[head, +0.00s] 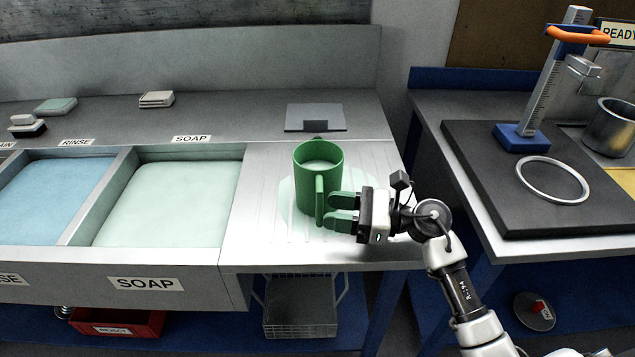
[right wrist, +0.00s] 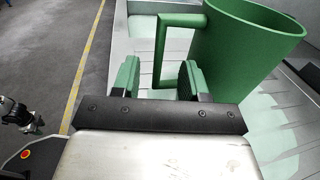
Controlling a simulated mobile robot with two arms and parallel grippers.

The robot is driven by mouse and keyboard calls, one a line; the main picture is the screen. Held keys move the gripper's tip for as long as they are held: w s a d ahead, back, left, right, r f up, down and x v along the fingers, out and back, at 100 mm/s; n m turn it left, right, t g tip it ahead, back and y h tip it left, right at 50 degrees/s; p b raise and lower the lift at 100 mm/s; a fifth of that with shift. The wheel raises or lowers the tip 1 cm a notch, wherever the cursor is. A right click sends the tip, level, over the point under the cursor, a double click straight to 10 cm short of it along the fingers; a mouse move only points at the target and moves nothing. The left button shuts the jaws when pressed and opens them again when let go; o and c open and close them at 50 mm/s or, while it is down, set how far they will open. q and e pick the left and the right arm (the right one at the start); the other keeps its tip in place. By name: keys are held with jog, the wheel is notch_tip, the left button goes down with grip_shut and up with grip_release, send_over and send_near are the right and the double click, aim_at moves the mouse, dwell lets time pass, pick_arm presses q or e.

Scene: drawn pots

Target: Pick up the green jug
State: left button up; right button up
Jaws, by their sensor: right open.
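The green jug (head: 306,177) stands upright on the ribbed steel drainboard (head: 262,222), with its handle (head: 320,201) towards the front. A pale surface shows inside its rim. My right gripper (head: 341,209) comes in from the right at the handle, its green fingers apart. In the right wrist view, the jug (right wrist: 240,45) fills the upper right, and the handle (right wrist: 161,55) shows between the open fingers (right wrist: 160,78). I cannot tell whether a finger touches it. My left gripper is not in the head view.
Soap (head: 168,205) and rinse (head: 52,202) basins lie left of the drainboard. A grey plate (head: 314,117) lies behind the jug.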

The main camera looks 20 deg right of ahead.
jog(key=shift+w+a, duration=0.25)
jog(key=shift+a, duration=0.1)
jog(key=p+x, duration=0.2)
jog(key=x, duration=0.1)
jog(key=shift+a+r, duration=0.15)
jog(key=shift+a, duration=0.2)
jog(key=shift+w+a, duration=0.15)
jog(key=shift+a, duration=0.15)
jog(key=shift+w+a, duration=0.1)
jog(key=shift+c, duration=1)
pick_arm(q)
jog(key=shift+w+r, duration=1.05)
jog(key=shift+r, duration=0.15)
pick_arm(e)
grip_shut()
